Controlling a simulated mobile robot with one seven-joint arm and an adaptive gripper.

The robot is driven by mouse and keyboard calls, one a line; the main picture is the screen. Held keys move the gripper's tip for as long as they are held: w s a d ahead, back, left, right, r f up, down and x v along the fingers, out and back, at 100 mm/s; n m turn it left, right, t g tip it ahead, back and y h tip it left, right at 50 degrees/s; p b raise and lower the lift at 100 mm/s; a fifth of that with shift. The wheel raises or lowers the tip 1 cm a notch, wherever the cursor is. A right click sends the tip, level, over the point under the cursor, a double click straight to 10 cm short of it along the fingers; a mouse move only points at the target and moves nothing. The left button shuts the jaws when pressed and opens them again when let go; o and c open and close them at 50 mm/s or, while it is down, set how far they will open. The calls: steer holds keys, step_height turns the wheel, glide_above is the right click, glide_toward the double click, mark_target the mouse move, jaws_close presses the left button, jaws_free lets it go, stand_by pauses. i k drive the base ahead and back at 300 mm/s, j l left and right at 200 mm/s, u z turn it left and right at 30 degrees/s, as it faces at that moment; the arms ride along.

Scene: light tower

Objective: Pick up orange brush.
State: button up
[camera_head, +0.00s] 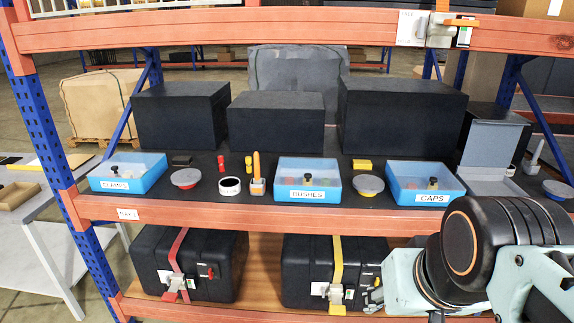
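The orange brush (257,166) stands upright on the dark upper shelf, its orange handle pointing up and its greyish head at the bottom. It is between a white tape roll on its left and the blue box labelled BUSHES on its right. My arm comes in at the lower right. What seems to be the end of my gripper (374,297) shows small in front of the lower shelf, below and to the right of the brush and well apart from it. Its fingers are mostly hidden by my arm, and I cannot tell whether they are open.
Blue boxes labelled CLAMPS (128,185), BUSHES (308,193) and CAPS (426,197) line the shelf front. A tape roll (230,186) and a small dish (186,178) stand left of the brush. Large black boxes (276,121) stand behind. An orange beam (290,27) crosses above.

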mark_target(257, 181)
steer(key=i+j+z, duration=0.15)
steer(key=i+j, duration=0.25)
steer(key=i+j+z, duration=0.1)
steer(key=i+j, duration=0.3)
steer(key=j, duration=0.15)
